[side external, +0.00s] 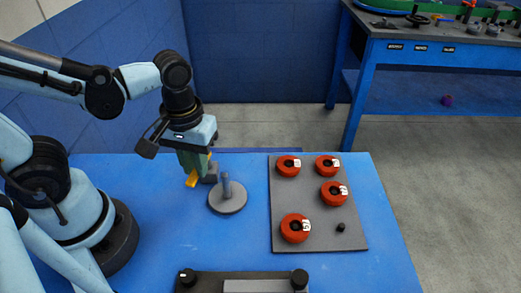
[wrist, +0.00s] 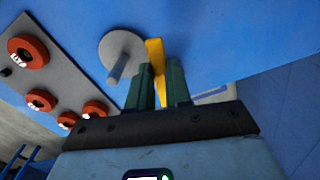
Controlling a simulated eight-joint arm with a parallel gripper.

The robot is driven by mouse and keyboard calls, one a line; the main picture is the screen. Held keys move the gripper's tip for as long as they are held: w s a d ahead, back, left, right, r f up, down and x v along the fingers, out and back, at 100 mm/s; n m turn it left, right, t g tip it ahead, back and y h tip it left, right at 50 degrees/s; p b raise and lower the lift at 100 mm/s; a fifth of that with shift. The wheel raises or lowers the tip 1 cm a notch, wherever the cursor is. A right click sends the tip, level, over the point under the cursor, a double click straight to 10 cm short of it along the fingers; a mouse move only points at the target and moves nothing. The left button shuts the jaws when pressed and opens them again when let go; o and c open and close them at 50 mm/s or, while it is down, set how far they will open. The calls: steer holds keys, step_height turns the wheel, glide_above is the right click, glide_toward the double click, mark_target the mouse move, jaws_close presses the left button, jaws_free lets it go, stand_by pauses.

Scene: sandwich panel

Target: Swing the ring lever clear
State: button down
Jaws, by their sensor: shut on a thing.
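A yellow lever (side external: 191,181) shows below my gripper (side external: 196,165) in the side view. In the wrist view the yellow lever (wrist: 155,58) stands between the two green fingers of my gripper (wrist: 159,80), which is shut on it. The lever's lower part is hidden by the fingers. A round grey disc (side external: 228,203) with an upright peg (side external: 226,184) lies just right of my gripper on the blue table. The disc also shows in the wrist view (wrist: 113,45), beside the lever. I see no ring on the peg.
A grey panel (side external: 295,202) at the right holds several red rings (side external: 295,228) with white labels and a small black knob (side external: 341,227). A dark fixture (side external: 205,283) lies at the front edge. The blue table (side external: 165,225) is clear left of the disc.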

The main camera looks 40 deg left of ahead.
steer(key=m, duration=0.2)
steer(key=a+m, duration=0.2)
steer(key=m, duration=0.1)
steer(key=shift+s+a+m, duration=0.2)
steer(key=shift+s+m, duration=0.1)
steer(key=shift+s, duration=0.05)
steer(key=shift+w+a+m, duration=0.15)
steer(key=shift+a+m, duration=0.35)
steer(key=shift+m, duration=0.75)
steer(key=shift+w+a+m, duration=0.1)
steer(key=shift+a+m, duration=0.4)
steer(key=shift+m, duration=0.75)
steer(key=c, duration=1)
jaws_free()
steer(key=shift+c, duration=0.2)
steer(key=shift+r, duration=0.15)
step_height(320, 180, up, 12)
